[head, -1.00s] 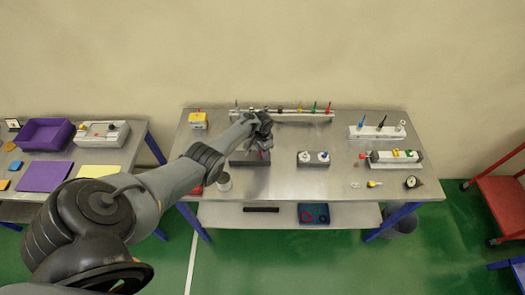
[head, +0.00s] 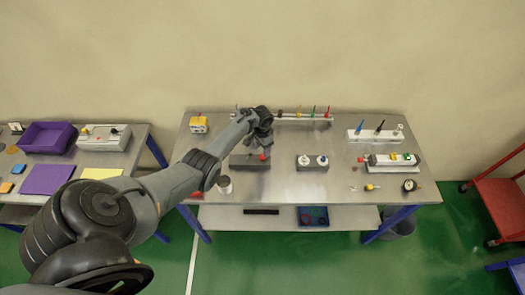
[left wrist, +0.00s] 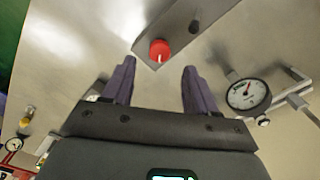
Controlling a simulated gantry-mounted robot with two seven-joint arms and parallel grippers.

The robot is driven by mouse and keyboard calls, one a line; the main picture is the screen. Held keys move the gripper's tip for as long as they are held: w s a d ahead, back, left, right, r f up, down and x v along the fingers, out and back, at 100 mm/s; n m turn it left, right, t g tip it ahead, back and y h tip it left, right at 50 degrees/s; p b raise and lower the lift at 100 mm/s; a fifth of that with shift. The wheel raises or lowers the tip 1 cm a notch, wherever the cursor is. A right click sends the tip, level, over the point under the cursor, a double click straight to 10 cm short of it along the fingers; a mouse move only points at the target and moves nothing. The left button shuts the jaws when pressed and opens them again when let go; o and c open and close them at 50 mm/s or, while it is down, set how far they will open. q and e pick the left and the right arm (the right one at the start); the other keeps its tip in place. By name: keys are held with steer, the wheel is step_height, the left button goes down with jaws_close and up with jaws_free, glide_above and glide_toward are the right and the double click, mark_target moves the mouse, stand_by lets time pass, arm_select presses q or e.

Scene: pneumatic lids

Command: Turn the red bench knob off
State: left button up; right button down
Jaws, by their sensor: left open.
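The red bench knob (left wrist: 159,49) is a round red cap with a pale line on it, set on a grey block (left wrist: 177,22) in the left wrist view. In the head view the red knob (head: 262,157) shows on the dark grey block (head: 242,161) on the metal bench. My left gripper (left wrist: 157,72) is open, its two purple-grey fingers pointing toward the knob. The knob lies just beyond and between the fingertips, not held. In the head view my left gripper (head: 263,142) is above the block, partly hiding it. My right gripper is not in view.
A white gauge (left wrist: 247,94) with a pipe stands right of my gripper in the left wrist view. A grey block with two white knobs (head: 312,162) sits right of the red knob. A manifold rail (head: 305,117) runs along the back.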

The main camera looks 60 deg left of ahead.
arm_select(q)
steer(key=shift+r+p, duration=0.4)
steer(key=shift+r, duration=2.3)
steer(key=shift+s, duration=0.1)
steer(key=m+y, duration=0.1)
steer(key=y, duration=0.2)
glide_toward(261, 158)
steer(key=s+d+r, duration=0.2)
steer(key=s+d, duration=0.1)
steer(key=s+d+r+m+t, duration=0.1)
steer(key=s+d, duration=0.2)
steer(key=d, duration=0.3)
steer(key=s+d+m+t, duration=0.1)
steer(key=s+d, duration=0.2)
steer(key=d, duration=0.4)
steer(key=s+d+r+h, duration=0.1)
steer(key=s+d+r, duration=0.4)
steer(key=d, duration=0.3)
steer(key=s+d+r+t+h, duration=0.1)
steer(key=s+d+r+h, duration=0.1)
steer(key=s+d+r, duration=0.3)
steer(key=s+d, duration=0.1)
steer(key=d, duration=0.3)
steer(key=shift+s+r+t+p, duration=0.2)
steer(key=shift+s+t+p, duration=0.1)
steer(key=shift+s, duration=0.1)
